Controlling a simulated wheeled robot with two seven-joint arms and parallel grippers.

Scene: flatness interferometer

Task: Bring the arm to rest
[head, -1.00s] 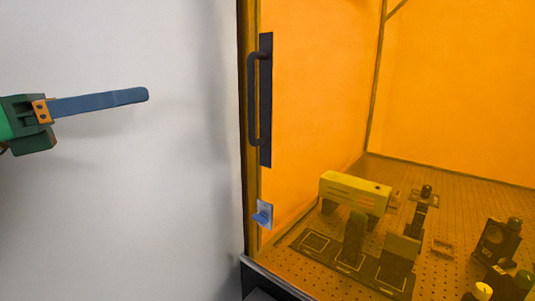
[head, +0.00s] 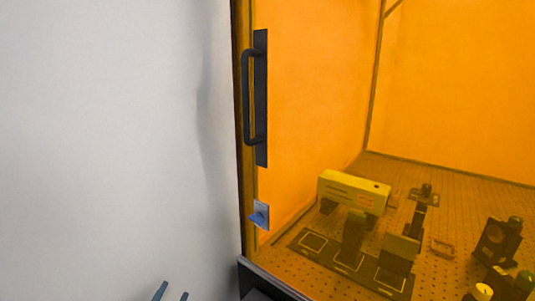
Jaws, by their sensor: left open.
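My left gripper (head: 171,293) shows only as two blue fingertips at the bottom edge of the head view, left of the enclosure. The fingertips are apart with nothing between them. The rest of the left arm is out of the picture. My right gripper is not in view.
An amber enclosure with a dark door handle (head: 248,98) and a small blue latch (head: 260,215) stands on the right. Inside, a yellow-green box-shaped device (head: 353,190) and several optical mounts sit on a perforated board (head: 450,275). A bare pale wall (head: 100,130) fills the left.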

